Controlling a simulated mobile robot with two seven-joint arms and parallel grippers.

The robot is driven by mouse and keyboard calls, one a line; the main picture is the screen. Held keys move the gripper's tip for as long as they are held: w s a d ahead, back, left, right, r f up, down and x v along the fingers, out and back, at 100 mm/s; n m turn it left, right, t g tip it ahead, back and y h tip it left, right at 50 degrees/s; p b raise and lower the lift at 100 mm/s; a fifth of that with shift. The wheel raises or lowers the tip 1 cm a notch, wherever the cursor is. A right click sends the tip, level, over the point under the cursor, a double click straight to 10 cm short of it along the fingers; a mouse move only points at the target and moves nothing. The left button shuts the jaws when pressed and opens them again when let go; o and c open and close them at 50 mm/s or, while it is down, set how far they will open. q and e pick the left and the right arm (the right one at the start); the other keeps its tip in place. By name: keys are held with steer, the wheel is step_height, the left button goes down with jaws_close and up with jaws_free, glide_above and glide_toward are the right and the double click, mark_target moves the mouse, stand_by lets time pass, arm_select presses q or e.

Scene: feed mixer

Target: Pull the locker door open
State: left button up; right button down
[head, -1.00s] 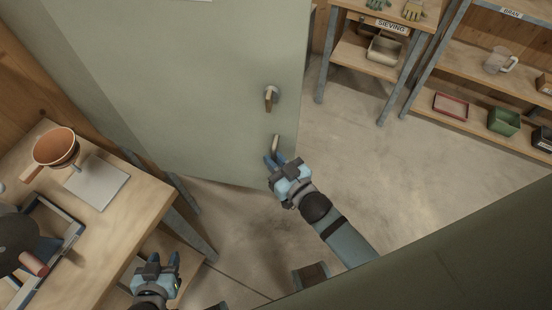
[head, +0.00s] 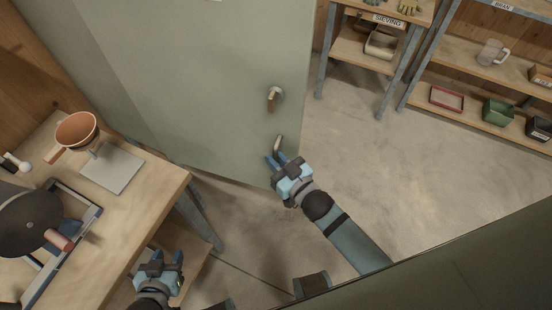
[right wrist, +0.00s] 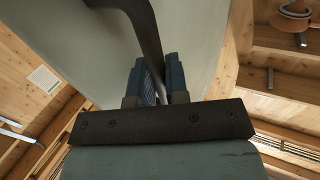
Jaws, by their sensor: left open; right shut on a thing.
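The locker door (head: 200,85) is a large grey-green panel in the upper left and middle of the head view. It stands out at an angle over the floor. It has a round lock plate with a knob (head: 274,96) and, lower down, a pull handle (head: 278,143) near its right edge. My right gripper (head: 278,162) is shut on the handle. The right wrist view shows the dark curved handle (right wrist: 146,35) running down between the fingers, with the door behind. My left gripper (head: 168,258) is open and empty, low beside the workbench.
A wooden workbench (head: 150,200) at left carries an orange-brown funnel-like bowl (head: 77,131), a grey plate (head: 112,171) and a dark round device (head: 30,222). Shelves (head: 470,65) stand at upper right. A dark green panel (head: 450,260) fills the lower right. The floor (head: 370,165) between is clear.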

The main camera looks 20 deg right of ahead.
steer(key=c, duration=1.1)
jaws_free()
steer(key=shift+c, duration=0.2)
steer(key=b+v, duration=0.1)
steer(key=v, duration=1.2)
steer(key=shift+s+b, duration=0.4)
steer(key=shift+d, duration=0.1)
steer(key=f+g+h+p, duration=0.1)
steer(key=g+p, duration=0.1)
steer(key=d+f+g+h+p, duration=0.1)
steer(key=g+p, duration=0.1)
steer(key=s+d+f+m+g+h+p, duration=0.1)
steer(key=p, duration=0.1)
steer(key=shift+s+f+g+p, duration=0.2)
steer(key=shift+g+p, duration=0.1)
steer(key=shift+g, duration=0.1)
